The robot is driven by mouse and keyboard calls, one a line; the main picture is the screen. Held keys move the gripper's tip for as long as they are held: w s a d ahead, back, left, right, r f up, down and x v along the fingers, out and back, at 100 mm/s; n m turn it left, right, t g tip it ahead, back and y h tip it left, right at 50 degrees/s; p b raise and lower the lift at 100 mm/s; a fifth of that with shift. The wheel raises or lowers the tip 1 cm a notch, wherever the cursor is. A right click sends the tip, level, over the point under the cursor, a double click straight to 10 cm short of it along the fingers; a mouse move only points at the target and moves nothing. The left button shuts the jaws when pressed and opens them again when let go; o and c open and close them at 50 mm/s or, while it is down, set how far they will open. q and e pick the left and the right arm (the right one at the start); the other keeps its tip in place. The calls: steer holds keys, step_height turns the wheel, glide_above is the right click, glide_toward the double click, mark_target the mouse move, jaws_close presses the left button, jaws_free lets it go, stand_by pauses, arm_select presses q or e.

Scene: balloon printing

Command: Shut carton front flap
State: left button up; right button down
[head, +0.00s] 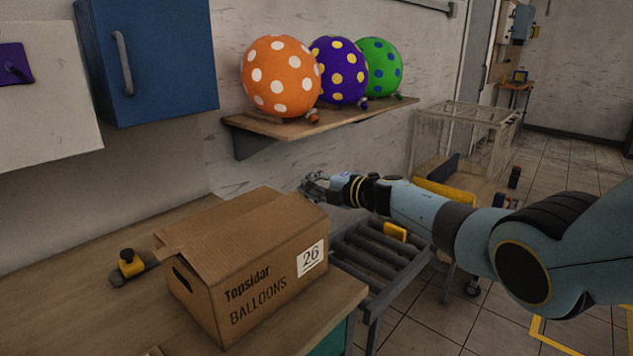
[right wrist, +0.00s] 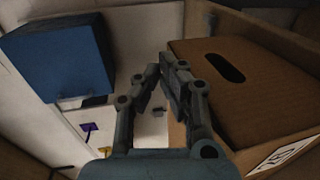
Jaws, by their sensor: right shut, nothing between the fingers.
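The cardboard carton (head: 265,290) stands on the wooden worktop, printed "Topsidor BALLOONS" with a white "26" label. Its top flaps (head: 225,235) lie roughly level over the opening, and one flap edge juts out past the left end. I cannot tell which flap is the front one. My right gripper (head: 310,186) is at the far right top corner of the carton, shut and empty. In the right wrist view my right gripper (right wrist: 163,70) is beside the carton's end wall (right wrist: 265,100), which has a dark hand hole. I cannot tell whether it touches. My left gripper is not in view.
A yellow and black tool (head: 131,264) sits on the worktop left of the carton. A roller conveyor (head: 375,255) stands to the right. A wall shelf (head: 345,116) above holds orange, purple and green dotted balloons. A blue cabinet (head: 160,60) hangs at upper left.

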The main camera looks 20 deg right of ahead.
steer(key=shift+w+a+f+g+p, duration=0.1)
steer(key=shift+w+f+g+p, duration=0.1)
steer(key=shift+g+p, duration=0.25)
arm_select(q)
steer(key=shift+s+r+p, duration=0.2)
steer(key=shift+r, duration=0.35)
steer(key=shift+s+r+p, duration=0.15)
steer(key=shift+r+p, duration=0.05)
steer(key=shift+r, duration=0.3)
arm_select(e)
steer(key=shift+w+f+g+h, duration=0.15)
steer(key=shift+f+g+h, duration=0.3)
steer(key=shift+g, duration=0.1)
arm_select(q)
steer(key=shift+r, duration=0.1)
arm_select(e)
steer(key=shift+f, duration=0.2)
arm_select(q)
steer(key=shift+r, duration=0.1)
arm_select(e)
steer(key=shift+r, duration=0.15)
